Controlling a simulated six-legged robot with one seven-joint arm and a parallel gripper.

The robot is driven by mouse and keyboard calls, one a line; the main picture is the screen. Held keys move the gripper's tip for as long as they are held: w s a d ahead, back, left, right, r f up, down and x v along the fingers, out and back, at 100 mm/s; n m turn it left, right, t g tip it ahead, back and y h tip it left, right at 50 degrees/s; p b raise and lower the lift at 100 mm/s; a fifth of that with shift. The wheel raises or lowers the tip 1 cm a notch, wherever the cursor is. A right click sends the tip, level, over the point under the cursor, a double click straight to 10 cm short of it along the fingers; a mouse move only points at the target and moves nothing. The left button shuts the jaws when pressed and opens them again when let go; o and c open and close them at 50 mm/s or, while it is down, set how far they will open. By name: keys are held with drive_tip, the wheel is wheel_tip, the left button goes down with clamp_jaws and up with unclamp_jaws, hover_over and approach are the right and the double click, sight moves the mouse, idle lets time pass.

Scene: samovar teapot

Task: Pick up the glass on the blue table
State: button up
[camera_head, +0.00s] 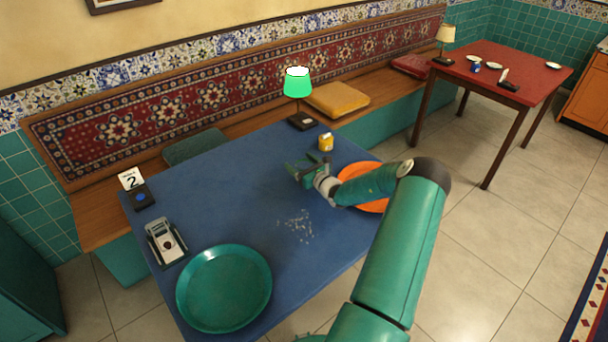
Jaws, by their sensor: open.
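The blue table (235,185) fills the middle of the view. My gripper (303,167) is above its far right part, jaws open; nothing is clearly seen between them. A small yellow and white cup-like thing (326,142) stands just beyond my gripper, apart from it as far as I can tell. I cannot tell whether it is the glass. No clear drinking glass shows on this table; part of the surface is hidden behind my gripper and arm. A patch of white specks (298,226) lies on the table, too small to identify.
A green round tray (224,288) and a grey device (166,241) are at the near left. An orange plate (374,206) lies partly under my arm. A green lamp (297,83) stands at the far edge. A red table (504,70) is at the back right.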

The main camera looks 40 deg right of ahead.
drive_tip(key=shift+w, duration=0.1)
drive_tip(key=c, duration=1.1)
